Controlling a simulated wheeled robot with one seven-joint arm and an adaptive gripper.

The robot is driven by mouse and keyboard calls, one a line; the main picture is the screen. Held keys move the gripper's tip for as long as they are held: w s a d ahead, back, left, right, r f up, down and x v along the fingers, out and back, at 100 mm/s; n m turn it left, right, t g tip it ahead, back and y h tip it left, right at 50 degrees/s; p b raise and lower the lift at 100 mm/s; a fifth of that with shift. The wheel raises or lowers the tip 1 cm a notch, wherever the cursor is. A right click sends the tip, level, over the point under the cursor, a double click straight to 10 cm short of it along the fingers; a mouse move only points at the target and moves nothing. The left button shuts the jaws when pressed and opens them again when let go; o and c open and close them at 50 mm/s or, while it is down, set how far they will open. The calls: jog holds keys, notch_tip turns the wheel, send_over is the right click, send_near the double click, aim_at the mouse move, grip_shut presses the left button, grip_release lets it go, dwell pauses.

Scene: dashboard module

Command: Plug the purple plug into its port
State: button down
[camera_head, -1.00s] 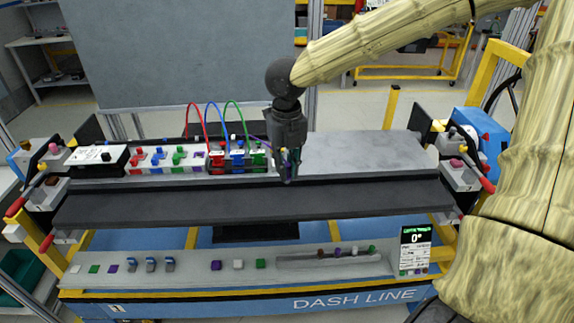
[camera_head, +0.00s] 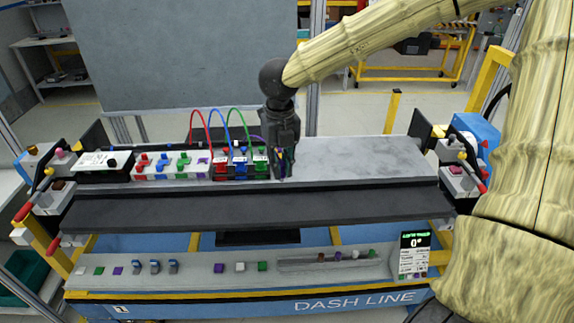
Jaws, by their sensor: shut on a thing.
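My gripper (camera_head: 281,172) points down over the grey bench top, just right of the green connector block. It is shut on the purple plug (camera_head: 282,156), which is mostly hidden between the fingers. A bit of purple cable (camera_head: 256,138) shows behind the gripper, to its left. A small purple port (camera_head: 204,161) shows on the white panel, left of the red connector block. I cannot make out the plug's tip or its exact tilt.
Red (camera_head: 221,166), blue (camera_head: 239,163) and green (camera_head: 260,162) connector blocks with arched cables stand left of my gripper. The grey bench top (camera_head: 365,158) to the right is clear. A dark rail (camera_head: 250,205) runs along the front.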

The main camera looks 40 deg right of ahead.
jog(key=w+a+p, duration=0.2)
jog(key=w+a, duration=0.2)
jog(key=w, duration=0.5)
jog(key=w+a+p, duration=0.3)
jog(key=w, duration=0.7)
jog(key=w+a+p, duration=0.2)
jog(key=w+a, duration=0.2)
jog(key=w, duration=0.6)
jog(key=shift+a+p, duration=0.3)
dwell(1.1)
jog(key=shift+f, duration=0.1)
jog(key=shift+f+b, duration=1.1)
jog(key=shift+f, duration=1.7)
jog(key=shift+f, duration=0.1)
dwell(0.7)
